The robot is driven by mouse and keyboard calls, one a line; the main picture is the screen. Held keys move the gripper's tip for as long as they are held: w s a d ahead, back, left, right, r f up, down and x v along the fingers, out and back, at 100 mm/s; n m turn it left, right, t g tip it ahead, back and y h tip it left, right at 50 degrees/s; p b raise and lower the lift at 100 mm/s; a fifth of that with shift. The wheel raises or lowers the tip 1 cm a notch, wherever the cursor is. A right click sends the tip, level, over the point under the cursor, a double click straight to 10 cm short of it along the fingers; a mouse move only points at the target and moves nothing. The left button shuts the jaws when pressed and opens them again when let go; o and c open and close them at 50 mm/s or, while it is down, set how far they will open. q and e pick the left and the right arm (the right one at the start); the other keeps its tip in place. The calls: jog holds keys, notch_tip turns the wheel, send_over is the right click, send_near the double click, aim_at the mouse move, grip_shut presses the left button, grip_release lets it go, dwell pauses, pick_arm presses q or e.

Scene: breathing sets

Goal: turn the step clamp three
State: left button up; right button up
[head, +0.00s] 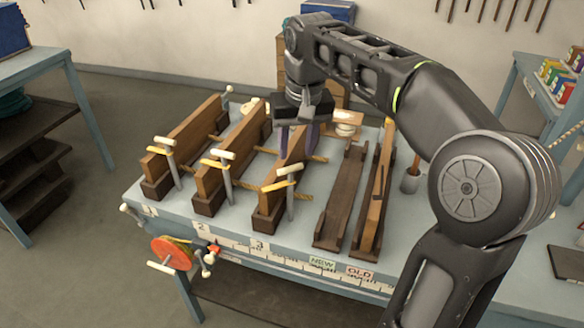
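Three upright wooden boards in dark wooden feet stand in a row on the pale blue table (180,205), above the marks 1, 2 and 3. Board three (290,172) is the one above mark 3. Its clamp (280,186), with a yellow arm and a pale handle, sits across its near end. My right gripper (297,138) points down at the far end of board three, away from that near clamp. Its purple-grey fingers are apart, one on each side of the wood. Whether they press on it cannot be told. My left gripper is out of view.
Boards one (187,135) and two (232,150) stand to the left with similar clamps; ropes run between the boards. Two wooden pieces (340,200) (373,205) lie right, by NEW and OLD labels. An orange reel (172,253) hangs at the front edge. My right arm covers the right side.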

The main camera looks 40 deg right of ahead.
aim_at(292, 167)
jog(key=n, duration=2)
jog(key=shift+w+a, duration=0.1)
jog(key=shift+f, duration=0.15)
jog(key=f, duration=0.2)
jog(key=w+f, duration=0.1)
jog(key=f, duration=0.4)
jog(key=shift+w+f+p, duration=0.25)
jog(key=shift+p, duration=0.1)
grip_shut()
jog(key=shift+r, duration=0.1)
